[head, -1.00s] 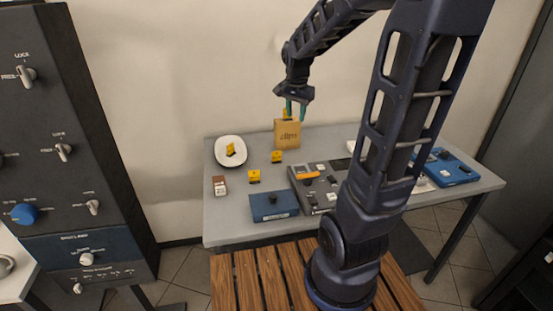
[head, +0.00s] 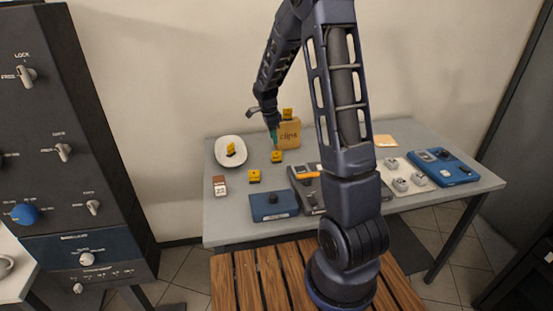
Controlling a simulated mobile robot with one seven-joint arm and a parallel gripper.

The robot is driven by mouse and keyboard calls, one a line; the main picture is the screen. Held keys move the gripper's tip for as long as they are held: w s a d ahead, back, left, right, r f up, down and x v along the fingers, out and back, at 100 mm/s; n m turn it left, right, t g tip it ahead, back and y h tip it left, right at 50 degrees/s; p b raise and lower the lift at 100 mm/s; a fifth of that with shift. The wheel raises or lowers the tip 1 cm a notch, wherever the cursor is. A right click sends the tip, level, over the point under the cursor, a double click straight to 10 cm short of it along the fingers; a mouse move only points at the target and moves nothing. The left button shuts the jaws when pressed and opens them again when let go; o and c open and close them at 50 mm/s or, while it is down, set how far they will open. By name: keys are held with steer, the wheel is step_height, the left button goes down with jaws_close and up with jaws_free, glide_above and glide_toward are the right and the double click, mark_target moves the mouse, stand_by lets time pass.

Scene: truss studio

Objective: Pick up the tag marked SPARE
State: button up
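Several small yellow tags with dark markings are in view, and their lettering is too small to read, so I cannot tell which is marked SPARE. One tag (head: 277,156) lies on the grey table in front of the clips box, and another tag (head: 254,176) lies nearer the front. A third tag (head: 231,150) is on the white dish, and one more tag (head: 287,113) is at the top of the clips box (head: 289,137). My gripper (head: 274,136) points down just above the tag in front of the box. Its teal fingers overlap in this view, and nothing shows held.
The grey table (head: 225,215) also holds a white dish (head: 220,160), a brown-red block (head: 219,186), a blue box (head: 272,206) and a dark device (head: 306,192) partly behind my arm. Grey parts (head: 400,184) and a blue case (head: 444,168) are at right. A wooden slatted surface (head: 250,280) is in front.

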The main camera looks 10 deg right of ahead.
mark_target(277, 161)
steer(key=f, duration=0.3)
steer(key=d+f, duration=0.1)
steer(key=f, duration=0.6)
steer(key=shift+w+d+f, duration=0.2)
steer(key=shift+d+f, duration=0.1)
steer(key=shift+d, duration=0.05)
jaws_close()
